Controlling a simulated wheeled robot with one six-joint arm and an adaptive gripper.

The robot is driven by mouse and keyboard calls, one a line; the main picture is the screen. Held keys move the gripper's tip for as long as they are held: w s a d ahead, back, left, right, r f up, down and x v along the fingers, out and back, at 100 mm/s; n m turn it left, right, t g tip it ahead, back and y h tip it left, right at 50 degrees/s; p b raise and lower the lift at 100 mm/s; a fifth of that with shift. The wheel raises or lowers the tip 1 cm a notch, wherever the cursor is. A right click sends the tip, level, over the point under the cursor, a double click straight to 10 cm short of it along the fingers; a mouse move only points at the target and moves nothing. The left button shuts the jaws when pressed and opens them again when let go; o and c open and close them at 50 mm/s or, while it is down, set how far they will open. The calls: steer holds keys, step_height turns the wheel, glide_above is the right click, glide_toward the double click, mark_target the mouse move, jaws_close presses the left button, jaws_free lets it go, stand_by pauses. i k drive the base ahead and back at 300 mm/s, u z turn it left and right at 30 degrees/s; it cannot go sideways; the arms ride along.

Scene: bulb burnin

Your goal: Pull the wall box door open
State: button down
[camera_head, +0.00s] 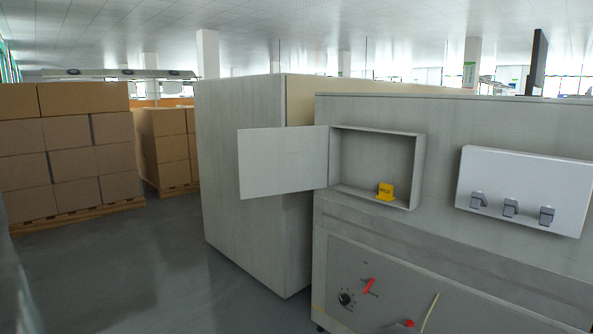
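The wall box (420,160) is a shallow grey recessed box on the front of a grey cabinet, right of the middle. Its door (284,162) is a flat pale panel hinged on the box's left side. The door stands wide open, swung out to the left, and the inside of the box shows. A yellow tag or block (386,192) with dark lettering sits on the box floor at the right. My gripper is not in this view.
A white panel (525,185) with 3 grey latches or switches is to the right. Below are a black knob (346,298), a red lever (369,286) and a red button (404,324). Stacked cartons (75,150) stand at the left. The floor (150,270) between is clear.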

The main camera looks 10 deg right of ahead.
mark_target(272, 161)
steer(key=z, duration=0.3)
steer(key=i, duration=1.25)
steer(key=u, duration=0.8)
